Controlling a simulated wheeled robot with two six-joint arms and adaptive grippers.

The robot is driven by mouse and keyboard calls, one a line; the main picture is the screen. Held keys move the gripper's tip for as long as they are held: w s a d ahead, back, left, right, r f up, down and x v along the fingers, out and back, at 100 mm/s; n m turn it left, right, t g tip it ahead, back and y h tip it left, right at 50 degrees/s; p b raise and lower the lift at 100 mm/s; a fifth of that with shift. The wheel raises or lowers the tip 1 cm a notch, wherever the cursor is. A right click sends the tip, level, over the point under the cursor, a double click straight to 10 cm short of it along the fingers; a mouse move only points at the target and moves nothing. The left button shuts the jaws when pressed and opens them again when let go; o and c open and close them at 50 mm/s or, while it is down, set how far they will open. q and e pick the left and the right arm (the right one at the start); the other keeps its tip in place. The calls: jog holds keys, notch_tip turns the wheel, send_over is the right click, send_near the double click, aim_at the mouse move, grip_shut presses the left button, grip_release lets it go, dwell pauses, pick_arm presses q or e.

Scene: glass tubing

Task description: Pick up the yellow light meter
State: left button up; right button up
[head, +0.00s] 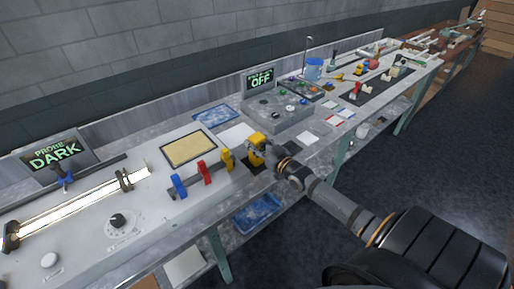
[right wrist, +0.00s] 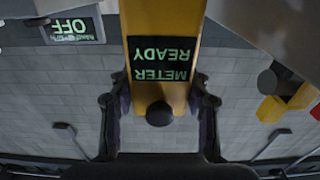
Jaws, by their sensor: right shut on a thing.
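The yellow light meter (head: 256,139) is at the front edge of the bench, right of the row of colored clamps. My right gripper (head: 263,153) reaches it from the lower right and is shut on it. In the right wrist view the meter (right wrist: 163,22) sits between the two fingers, its screen reading METER READY upside down. A dark round knob shows below that screen. I cannot tell in the head view whether the meter touches the bench. My left gripper is not in view.
Blue (head: 178,187), red (head: 205,173) and yellow (head: 228,160) clamps stand close left of the meter. A grey control box (head: 277,112) with an OFF display is behind right. A glowing tube (head: 82,205) lies at left, near a DARK display (head: 55,154).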

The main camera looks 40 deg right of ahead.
aim_at(257, 136)
jog(key=shift+r, duration=0.15)
jog(key=shift+r+p, duration=0.3)
jog(key=shift+p, duration=0.15)
notch_tip(257, 136, up, 3)
jog(key=p, duration=0.2)
jog(key=shift+p, duration=0.4)
jog(key=s+a+r+p, duration=0.7)
jog(key=s+r+p, duration=0.2)
jog(key=s+p, duration=0.3)
jog(key=shift+p, duration=0.7)
